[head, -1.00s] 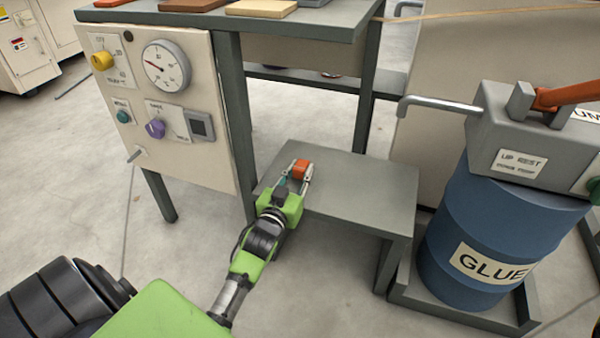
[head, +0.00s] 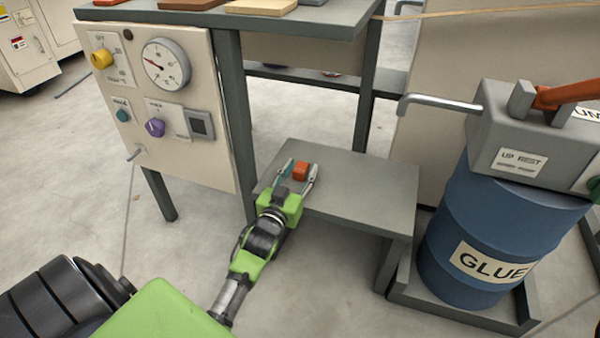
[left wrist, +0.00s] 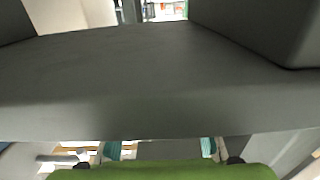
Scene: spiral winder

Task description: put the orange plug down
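The orange plug (head: 301,171) rests on the low grey shelf (head: 365,190) in the head view, near its left end. My left gripper (head: 299,173) is open, with one finger on each side of the plug and a visible gap to each finger. In the left wrist view a dark grey surface fills most of the picture, and the finger parts show along the bottom edge; I cannot make out the plug there. My right gripper is in neither view.
A control panel (head: 205,165) with a gauge and knobs stands left of the shelf. A table (head: 340,22) with coloured blocks is above and behind. A blue glue drum (head: 470,215) stands to the right. The shelf's right part is clear.

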